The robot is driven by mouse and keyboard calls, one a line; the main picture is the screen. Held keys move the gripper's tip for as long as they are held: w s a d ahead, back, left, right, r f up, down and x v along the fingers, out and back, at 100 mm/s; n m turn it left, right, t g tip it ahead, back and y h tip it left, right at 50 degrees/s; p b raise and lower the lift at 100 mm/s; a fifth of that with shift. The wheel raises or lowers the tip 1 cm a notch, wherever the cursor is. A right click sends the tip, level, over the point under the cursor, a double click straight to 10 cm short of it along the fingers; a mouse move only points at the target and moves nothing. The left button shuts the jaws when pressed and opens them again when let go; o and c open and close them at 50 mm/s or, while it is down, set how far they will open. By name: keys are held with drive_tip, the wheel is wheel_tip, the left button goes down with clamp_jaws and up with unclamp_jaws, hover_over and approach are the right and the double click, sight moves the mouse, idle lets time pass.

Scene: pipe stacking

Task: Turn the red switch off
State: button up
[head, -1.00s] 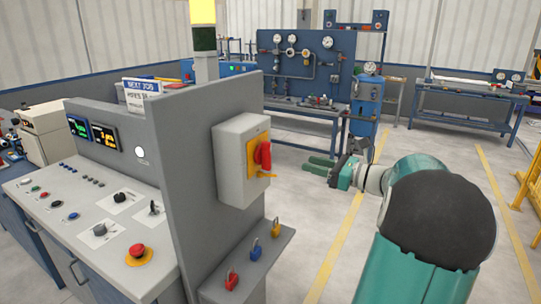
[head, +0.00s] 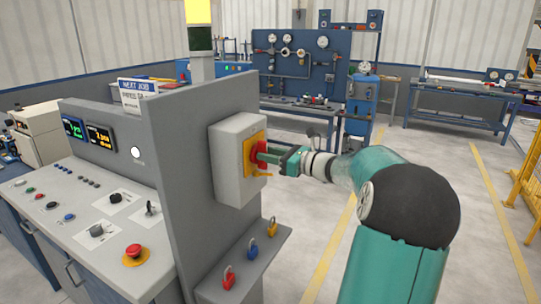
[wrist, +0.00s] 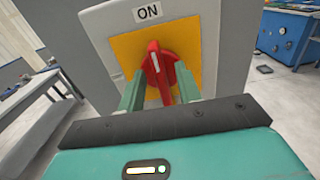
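The red switch (head: 260,150) sits on a yellow plate (head: 249,158) on the front of a light grey box (head: 228,165), fixed to the side of the grey console. In the wrist view the red switch (wrist: 156,66) stands nearly upright, with its white mark near the top, under an "ON" label (wrist: 148,13). My gripper (wrist: 160,72) is open, its two green fingers on either side of the handle. It comes from the right in the head view (head: 265,157). The fingers' ends hide part of the handle; contact is hard to tell.
Red (head: 229,277), blue (head: 253,248) and yellow (head: 272,227) padlocks hang on a ledge below the box. The console (head: 70,215) with buttons and knobs is to the left. Open floor lies right of the box; workbenches stand behind.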

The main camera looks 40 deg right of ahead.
clamp_jaws()
drive_tip(key=n, duration=0.4)
drive_tip(key=shift+a+n, duration=0.2)
drive_tip(key=shift+n, duration=0.1)
drive_tip(key=shift+s+a+f+n, duration=0.1)
drive_tip(key=shift+f+n, duration=0.05)
drive_tip(key=shift+n, duration=2.1)
drive_tip(key=shift+s+a+f+n, duration=0.1)
drive_tip(key=shift+f+n, duration=0.1)
drive_tip(key=shift+n, duration=2)
drive_tip(key=shift+f+n, duration=0.15)
drive_tip(key=shift+n, duration=2.1)
